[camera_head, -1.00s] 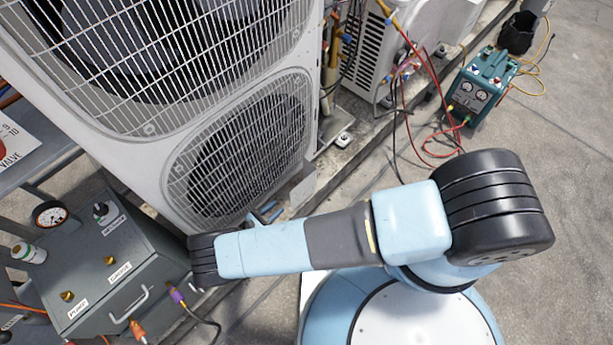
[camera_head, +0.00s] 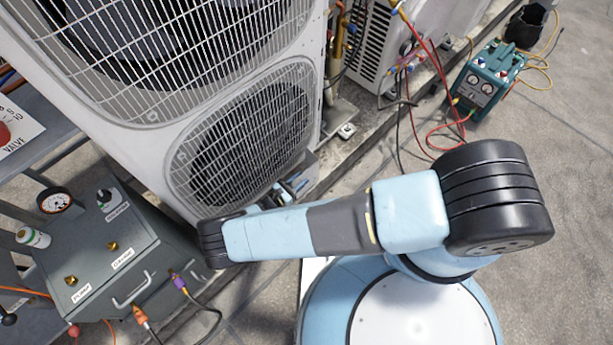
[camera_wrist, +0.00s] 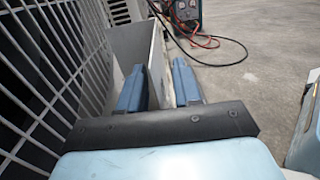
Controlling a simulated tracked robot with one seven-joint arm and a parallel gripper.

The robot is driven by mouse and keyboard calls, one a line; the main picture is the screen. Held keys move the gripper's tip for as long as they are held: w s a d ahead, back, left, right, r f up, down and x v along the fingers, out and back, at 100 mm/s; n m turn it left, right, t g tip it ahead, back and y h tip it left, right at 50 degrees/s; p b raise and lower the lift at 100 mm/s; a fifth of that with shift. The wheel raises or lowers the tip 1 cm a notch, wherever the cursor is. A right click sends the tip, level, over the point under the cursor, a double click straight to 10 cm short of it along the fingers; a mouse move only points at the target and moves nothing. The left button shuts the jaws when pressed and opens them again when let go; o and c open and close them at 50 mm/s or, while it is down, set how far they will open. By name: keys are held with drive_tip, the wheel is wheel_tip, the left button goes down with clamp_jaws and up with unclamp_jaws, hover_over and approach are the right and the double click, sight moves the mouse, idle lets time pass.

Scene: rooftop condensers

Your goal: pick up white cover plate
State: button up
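The white cover plate (camera_wrist: 132,48) stands upright on edge in the wrist view, close to the condenser's fan grille, looking pale grey in shade. My gripper (camera_wrist: 158,88) is open. Its two blue fingers straddle the plate: the left finger is on the face toward the grille, the right finger on the other side with a narrow gap showing. In the head view my gripper (camera_head: 292,188) is at the lower right corner of the condenser, mostly hidden by my arm. Only a small part of the plate may show there, and I cannot make it out clearly.
The large condenser (camera_head: 160,125) with wire fan grilles stands directly left of my gripper. A grey machine box (camera_head: 100,255) with a gauge and hoses is at lower left. A teal gauge unit (camera_head: 487,82) with red and yellow hoses stands at upper right. Concrete floor is clear at right.

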drive_tip(key=shift+w+d, duration=0.4)
drive_tip(key=shift+w, duration=0.1)
drive_tip(key=shift+c, duration=0.2)
clamp_jaws()
idle(0.9)
